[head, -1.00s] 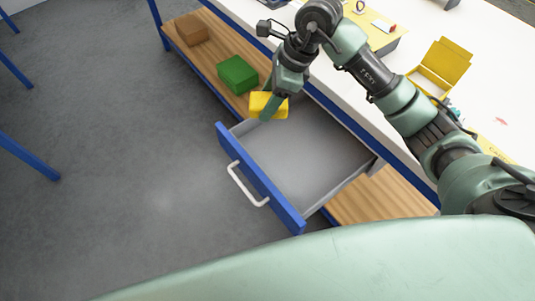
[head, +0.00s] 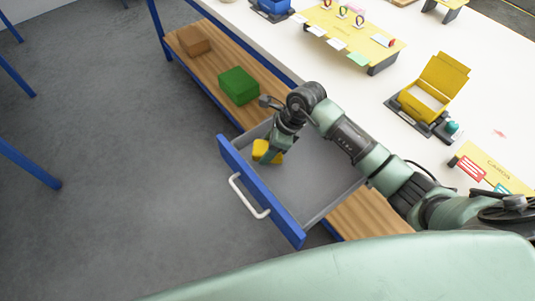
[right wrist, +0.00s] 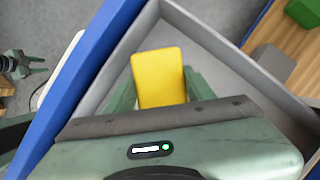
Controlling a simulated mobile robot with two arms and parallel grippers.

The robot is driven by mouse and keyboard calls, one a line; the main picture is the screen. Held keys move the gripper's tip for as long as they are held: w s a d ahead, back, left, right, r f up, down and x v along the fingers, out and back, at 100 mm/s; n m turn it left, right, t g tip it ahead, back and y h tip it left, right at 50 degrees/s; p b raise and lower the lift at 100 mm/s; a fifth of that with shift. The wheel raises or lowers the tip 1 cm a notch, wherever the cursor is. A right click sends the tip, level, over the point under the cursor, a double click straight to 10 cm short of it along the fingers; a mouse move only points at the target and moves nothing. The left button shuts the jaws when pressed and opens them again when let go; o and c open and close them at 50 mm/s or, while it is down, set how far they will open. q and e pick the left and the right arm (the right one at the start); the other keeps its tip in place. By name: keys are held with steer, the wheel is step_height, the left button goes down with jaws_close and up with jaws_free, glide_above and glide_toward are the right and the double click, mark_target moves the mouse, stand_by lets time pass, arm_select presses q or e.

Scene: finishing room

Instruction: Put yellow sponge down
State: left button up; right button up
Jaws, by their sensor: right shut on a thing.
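The yellow sponge (head: 262,150) is between the fingers of my right gripper (head: 268,156), which is shut on it. It is inside the open drawer (head: 322,170), near the drawer's far-left corner. I cannot tell whether it touches the drawer floor. In the right wrist view the sponge (right wrist: 160,77) shows between the two green fingers, with grey drawer walls (right wrist: 225,45) around it. My left gripper (right wrist: 40,65) shows small at the left edge of the right wrist view, its fingers apart and empty. It is not in the head view.
The drawer has a blue front with a white handle (head: 249,197). A green block (head: 239,86) and a brown block (head: 194,41) lie on the wooden shelf. The white tabletop above holds a yellow box (head: 436,84) and a yellow board (head: 350,35). The drawer's right part is clear.

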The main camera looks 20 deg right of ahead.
step_height(320, 180, down, 4)
steer(key=shift+s+r, duration=0.1)
steer(key=shift+r, duration=0.1)
steer(key=shift+f, duration=0.15)
steer(key=o, duration=1.2)
steer(key=shift+d+r, duration=0.15)
steer(key=shift+r, duration=0.3)
steer(key=v, duration=1.1)
steer(key=shift+r+b, duration=0.15)
steer(key=shift+b, duration=0.15)
